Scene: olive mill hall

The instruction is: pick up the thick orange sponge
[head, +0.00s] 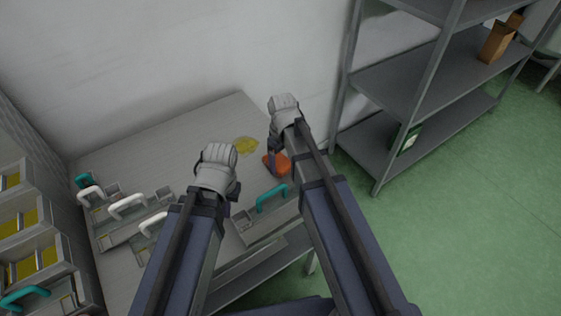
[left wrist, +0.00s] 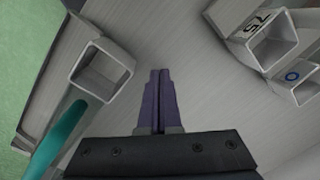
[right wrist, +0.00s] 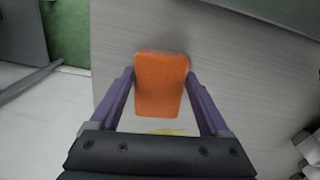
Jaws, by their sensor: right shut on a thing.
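The thick orange sponge (head: 280,166) is at the right side of the grey table, near its edge. My right gripper (right wrist: 160,76) has one finger on each side of the sponge, and the sponge fills the space between them in the right wrist view (right wrist: 158,95). I cannot tell whether the sponge is lifted clear of the table. My left gripper (left wrist: 160,74) is shut and empty, its two fingers together above the table. In the head view, the arms' own housings hide most of the fingers.
The grey table (head: 160,150) has a flat yellow patch (head: 246,146) near the sponge. Metal carriers with white (head: 127,205) and teal handles (head: 271,196) stand on the table's left and front. A grey shelf (head: 405,90) is at the right, and a white wall behind.

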